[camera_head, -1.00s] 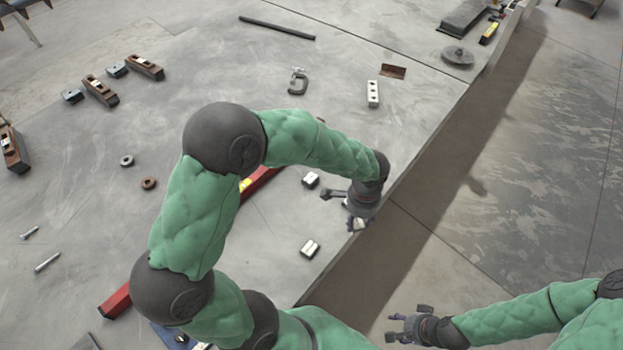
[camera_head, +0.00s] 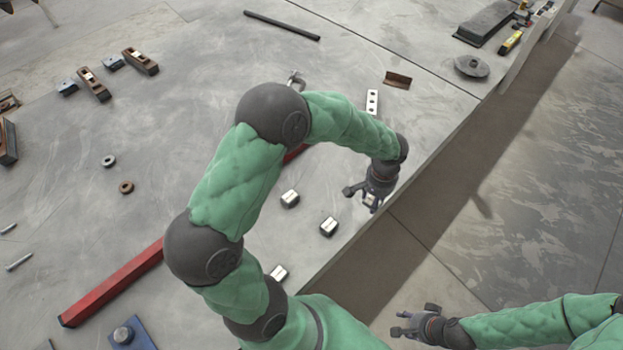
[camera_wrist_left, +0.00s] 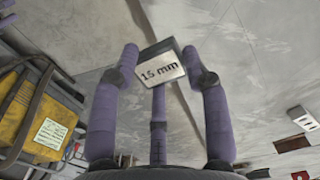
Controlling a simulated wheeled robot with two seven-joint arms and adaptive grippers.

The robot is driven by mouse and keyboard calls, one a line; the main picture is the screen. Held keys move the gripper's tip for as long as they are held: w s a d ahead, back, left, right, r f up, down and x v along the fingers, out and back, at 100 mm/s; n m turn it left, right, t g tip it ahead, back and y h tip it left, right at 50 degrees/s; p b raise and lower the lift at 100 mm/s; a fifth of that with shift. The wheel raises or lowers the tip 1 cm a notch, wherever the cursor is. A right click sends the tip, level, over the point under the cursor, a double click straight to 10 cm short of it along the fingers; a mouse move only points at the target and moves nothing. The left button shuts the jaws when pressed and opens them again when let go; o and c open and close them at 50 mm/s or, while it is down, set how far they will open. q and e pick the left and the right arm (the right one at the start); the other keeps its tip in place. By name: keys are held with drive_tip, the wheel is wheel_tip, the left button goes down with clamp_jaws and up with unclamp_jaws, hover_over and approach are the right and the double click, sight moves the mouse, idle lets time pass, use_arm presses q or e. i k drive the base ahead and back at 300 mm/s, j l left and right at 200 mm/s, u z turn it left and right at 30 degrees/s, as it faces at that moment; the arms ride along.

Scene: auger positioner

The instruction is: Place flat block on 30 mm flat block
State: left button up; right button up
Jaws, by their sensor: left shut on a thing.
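My left gripper (camera_head: 368,193) is shut on a small flat block (camera_wrist_left: 160,70) marked "15 mm". In the left wrist view the block sits tilted between the fingertips. In the head view the gripper is near the table's right edge. Three small metal blocks with pale tops stand on the table: one block (camera_head: 290,198) left of the gripper, another block (camera_head: 328,226) below-left of it, and a third block (camera_head: 278,272) nearer, partly behind my arm. Their markings are too small to read, so I cannot tell which is 30 mm. My right gripper (camera_head: 404,325) is open and empty, off the table.
A white block with holes (camera_head: 372,102) and a rusty angle piece (camera_head: 397,79) lie beyond the gripper. A grey disc (camera_head: 471,66) lies at the far right. A red beam (camera_head: 112,284) lies at the left, partly behind my arm. The table ends at the right.

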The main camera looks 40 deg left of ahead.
sight(289, 196)
drive_tip(key=i+l+u, duration=0.1)
drive_tip(key=i+u, duration=0.15)
drive_tip(key=u, duration=0.25)
drive_tip(key=i+l+u, duration=0.15)
drive_tip(key=u, duration=0.3)
drive_tip(key=i+u, duration=0.1)
drive_tip(key=u, duration=0.15)
